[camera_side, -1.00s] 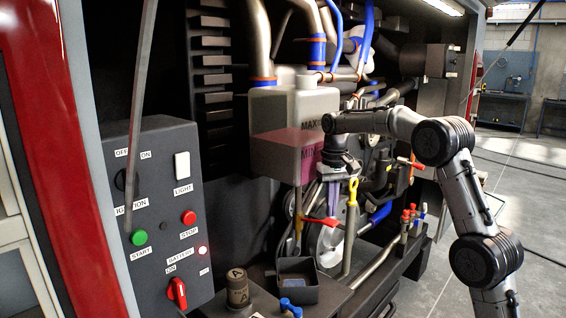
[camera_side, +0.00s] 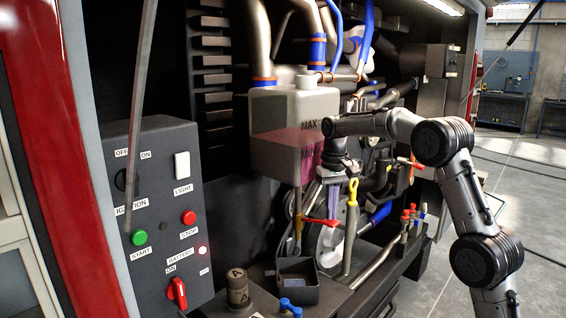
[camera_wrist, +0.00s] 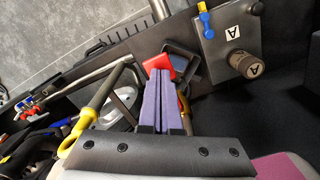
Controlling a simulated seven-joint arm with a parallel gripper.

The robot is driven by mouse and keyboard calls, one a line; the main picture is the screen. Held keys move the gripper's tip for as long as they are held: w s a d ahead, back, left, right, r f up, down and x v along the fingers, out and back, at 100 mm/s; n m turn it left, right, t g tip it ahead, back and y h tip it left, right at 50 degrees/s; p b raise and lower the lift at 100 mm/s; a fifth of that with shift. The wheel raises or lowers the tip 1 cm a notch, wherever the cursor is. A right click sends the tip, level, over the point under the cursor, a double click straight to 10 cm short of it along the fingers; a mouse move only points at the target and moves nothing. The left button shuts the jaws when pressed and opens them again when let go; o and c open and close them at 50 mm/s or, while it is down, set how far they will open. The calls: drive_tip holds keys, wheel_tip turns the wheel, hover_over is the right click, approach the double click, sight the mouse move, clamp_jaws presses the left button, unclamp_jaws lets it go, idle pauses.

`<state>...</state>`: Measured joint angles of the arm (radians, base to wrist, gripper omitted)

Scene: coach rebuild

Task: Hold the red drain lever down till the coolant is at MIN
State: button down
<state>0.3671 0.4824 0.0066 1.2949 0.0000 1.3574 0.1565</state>
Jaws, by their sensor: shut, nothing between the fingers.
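The coolant tank (camera_side: 318,102) is a pale, translucent box with MAX and MIN marks on its front. Pink coolant (camera_side: 310,168) fills its lower part; its top looks between the marks, a little above MIN. The red drain lever (camera_side: 318,221) is below the tank and also shows in the wrist view (camera_wrist: 156,63). My gripper (camera_side: 333,213) points down with its purple fingers shut and empty. Its fingertips (camera_wrist: 158,74) are at the lever and appear to touch it from above. The fingers hide part of the lever in the wrist view.
A yellow-handled tool (camera_side: 352,192) stands close to the right of my fingers. A black open tray (camera_side: 300,296) sits on the ledge below. A control panel (camera_side: 150,225) is at the left. Pipes and hoses crowd around the tank.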

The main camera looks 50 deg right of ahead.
drive_tip(key=shift+f, duration=0.25)
drive_tip(key=shift+f, duration=1.5)
idle(1.6)
idle(4.2)
drive_tip(key=shift+r, duration=4.05)
